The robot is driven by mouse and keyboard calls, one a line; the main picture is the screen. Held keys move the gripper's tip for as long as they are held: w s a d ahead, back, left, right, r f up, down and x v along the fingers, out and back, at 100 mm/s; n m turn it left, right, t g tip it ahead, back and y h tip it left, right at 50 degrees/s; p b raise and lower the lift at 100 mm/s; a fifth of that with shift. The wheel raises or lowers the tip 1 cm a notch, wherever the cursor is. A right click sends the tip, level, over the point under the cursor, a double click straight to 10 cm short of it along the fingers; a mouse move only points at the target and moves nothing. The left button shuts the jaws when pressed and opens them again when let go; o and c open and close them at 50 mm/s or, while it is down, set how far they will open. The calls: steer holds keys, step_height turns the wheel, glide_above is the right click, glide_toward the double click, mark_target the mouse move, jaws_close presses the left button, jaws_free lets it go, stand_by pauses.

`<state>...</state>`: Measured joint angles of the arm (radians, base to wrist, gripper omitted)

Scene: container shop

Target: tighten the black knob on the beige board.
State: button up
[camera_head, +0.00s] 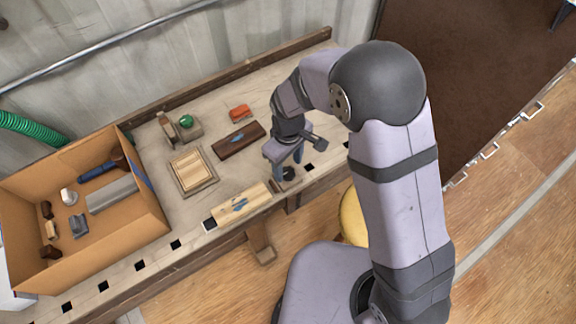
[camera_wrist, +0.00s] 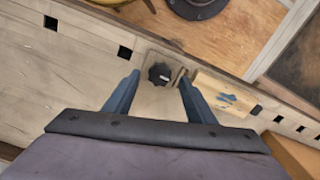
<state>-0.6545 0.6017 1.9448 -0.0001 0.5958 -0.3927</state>
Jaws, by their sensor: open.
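The black knob (camera_wrist: 159,73) sits on the beige board (camera_wrist: 150,98) near the edge of the bench. In the wrist view it shows between and just beyond the two blue fingers of my gripper (camera_wrist: 158,84), with gaps on both sides. In the head view the knob (camera_head: 289,174) shows just below my gripper (camera_head: 288,160), which points down over the board. My gripper is open and empty. Most of the board is hidden by my gripper in the head view.
A pale wooden block (camera_head: 240,204) with a blue mark lies beside the board. A cardboard box (camera_head: 150,226) with several items stands at left.

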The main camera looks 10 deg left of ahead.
mark_target(288, 174)
steer(key=shift+f, duration=1.15)
steer(key=c, duration=1)
steer(key=shift+c, duration=0.2)
